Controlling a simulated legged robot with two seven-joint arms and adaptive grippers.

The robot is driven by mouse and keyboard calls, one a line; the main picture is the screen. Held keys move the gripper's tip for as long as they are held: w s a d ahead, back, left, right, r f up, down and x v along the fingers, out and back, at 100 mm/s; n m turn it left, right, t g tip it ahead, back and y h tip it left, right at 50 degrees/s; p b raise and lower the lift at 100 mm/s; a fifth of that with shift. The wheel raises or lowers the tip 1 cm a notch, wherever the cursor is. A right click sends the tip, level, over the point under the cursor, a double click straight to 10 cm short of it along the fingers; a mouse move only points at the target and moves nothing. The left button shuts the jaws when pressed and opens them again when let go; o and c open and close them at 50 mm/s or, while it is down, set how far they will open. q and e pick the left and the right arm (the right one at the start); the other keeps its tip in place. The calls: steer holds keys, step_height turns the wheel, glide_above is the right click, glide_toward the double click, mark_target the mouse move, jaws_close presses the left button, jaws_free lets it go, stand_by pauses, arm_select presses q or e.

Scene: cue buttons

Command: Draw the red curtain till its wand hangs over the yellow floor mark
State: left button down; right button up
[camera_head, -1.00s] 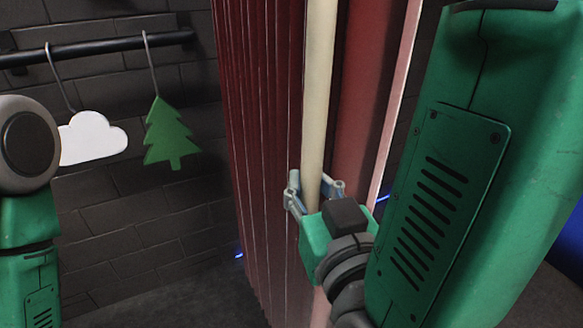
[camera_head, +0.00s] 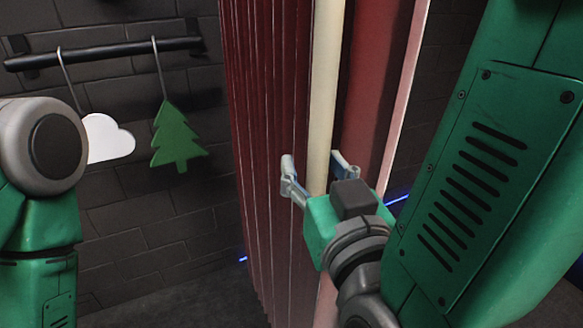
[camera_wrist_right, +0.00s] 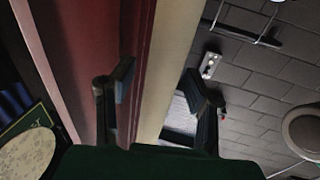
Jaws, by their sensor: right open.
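The red curtain (camera_head: 262,130) hangs in narrow pleats in the middle of the head view. Its cream wand (camera_head: 326,90) hangs upright in front of it. My right gripper (camera_head: 318,170) is open, with one finger on each side of the wand. The wrist view also shows the wand (camera_wrist_right: 172,65) between the spread fingers (camera_wrist_right: 158,92), with a gap to each finger. The wand's lower end is hidden behind my gripper. I cannot make out the yellow floor mark in any view. My left gripper is out of view; only part of my left arm shows.
A black rail (camera_head: 105,53) on the dark brick wall holds a white cloud (camera_head: 107,139) and a green tree (camera_head: 178,137), left of the curtain. The wrist view shows a small plate (camera_wrist_right: 209,65) on the wall and a pale round thing (camera_wrist_right: 27,160) at lower left.

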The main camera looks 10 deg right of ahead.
mark_target(317, 115)
steer(key=shift+a+r, duration=0.2)
steer(key=shift+r, duration=1.8)
steer(key=shift+a+r, duration=0.2)
steer(key=shift+r, duration=1.8)
